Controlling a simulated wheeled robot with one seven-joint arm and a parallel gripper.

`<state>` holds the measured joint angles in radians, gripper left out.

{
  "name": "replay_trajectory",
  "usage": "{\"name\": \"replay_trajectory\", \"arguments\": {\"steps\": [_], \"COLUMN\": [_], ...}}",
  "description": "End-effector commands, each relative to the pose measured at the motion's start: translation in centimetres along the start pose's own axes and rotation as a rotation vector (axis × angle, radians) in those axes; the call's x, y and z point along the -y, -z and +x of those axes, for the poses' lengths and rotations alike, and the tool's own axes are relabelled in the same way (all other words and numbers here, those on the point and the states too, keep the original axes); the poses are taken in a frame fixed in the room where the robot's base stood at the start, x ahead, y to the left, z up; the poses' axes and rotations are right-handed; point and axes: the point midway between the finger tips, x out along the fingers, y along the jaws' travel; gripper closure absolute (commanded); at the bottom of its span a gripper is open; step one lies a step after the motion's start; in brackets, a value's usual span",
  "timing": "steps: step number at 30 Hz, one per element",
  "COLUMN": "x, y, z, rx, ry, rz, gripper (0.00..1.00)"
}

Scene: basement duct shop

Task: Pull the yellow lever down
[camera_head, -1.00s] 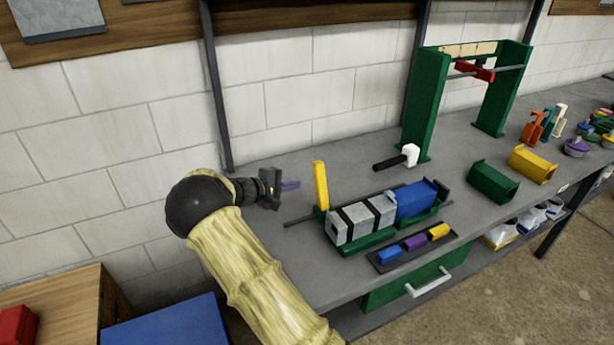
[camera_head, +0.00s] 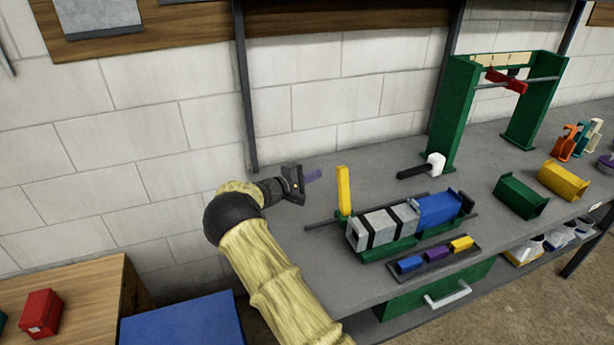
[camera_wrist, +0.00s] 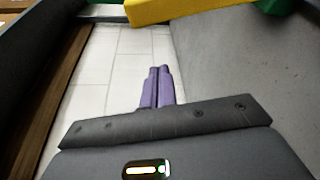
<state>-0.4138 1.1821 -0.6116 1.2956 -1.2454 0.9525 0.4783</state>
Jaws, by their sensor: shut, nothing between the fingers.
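The yellow lever (camera_head: 344,190) stands upright at the left end of a green fixture (camera_head: 388,248) on the grey bench. The fixture carries grey duct pieces with black bands and a blue block (camera_head: 437,209). My gripper (camera_head: 314,175), with purple fingers, is to the left of the lever's upper part, apart from it. In the wrist view the purple fingers (camera_wrist: 158,86) are together with nothing between them. A yellow bar, which looks like the lever (camera_wrist: 190,10), crosses the top of that view beyond the fingertips.
A white-headed hammer (camera_head: 434,164) lies behind the fixture. A small tray (camera_head: 432,262) with blue, purple and yellow blocks lies in front. A green frame (camera_head: 450,115) with a red piece stands farther right. The block wall is close behind my gripper.

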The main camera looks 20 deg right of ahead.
Motion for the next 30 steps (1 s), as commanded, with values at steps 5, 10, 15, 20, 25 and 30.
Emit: {"name": "replay_trajectory", "arguments": {"steps": [5,10,15,20,25,30], "x": [-0.1,-0.1,-0.2,-0.2,-0.1,0.0], "y": [-0.1,-0.1,-1.0,-2.2,-3.4,-3.8], "z": [2.8,5.0,4.9,4.4,4.0,3.9], "rx": [0.000,0.001,-0.001,-0.002,-0.001,-0.001], "ry": [0.002,0.000,0.000,0.001,0.001,0.001], "rz": [0.000,-0.001,-0.003,-0.003,-0.003,-0.002], "gripper": [1.00,1.00,1.00,1.00,1.00,1.00]}}
